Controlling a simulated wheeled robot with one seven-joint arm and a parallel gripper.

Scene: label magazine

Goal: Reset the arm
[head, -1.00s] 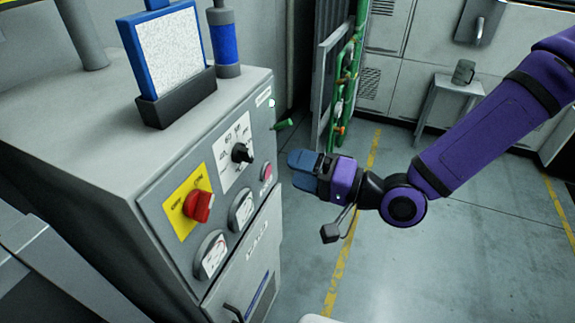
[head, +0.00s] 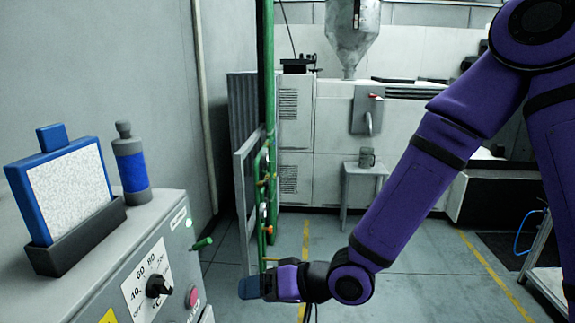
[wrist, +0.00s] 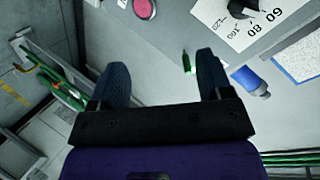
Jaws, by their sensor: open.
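My gripper (head: 250,289) is at the end of my purple arm, low in the middle of the head view, to the right of the grey control cabinet (head: 95,262). It is empty. In the wrist view my gripper (wrist: 158,85) shows its two dark fingers wide apart with nothing between them. The cabinet front, with a black knob (wrist: 240,8) and a pink button (wrist: 144,9), shows beyond the fingers. A small green handle (head: 202,243) sticks out from the cabinet's side.
A blue-framed panel (head: 70,188) in a dark holder and a blue bottle (head: 131,162) stand on the cabinet. Green pipes (head: 265,180) rise behind. A small table (head: 362,184) with a grey mug (head: 367,158) stands farther back. The floor between is open.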

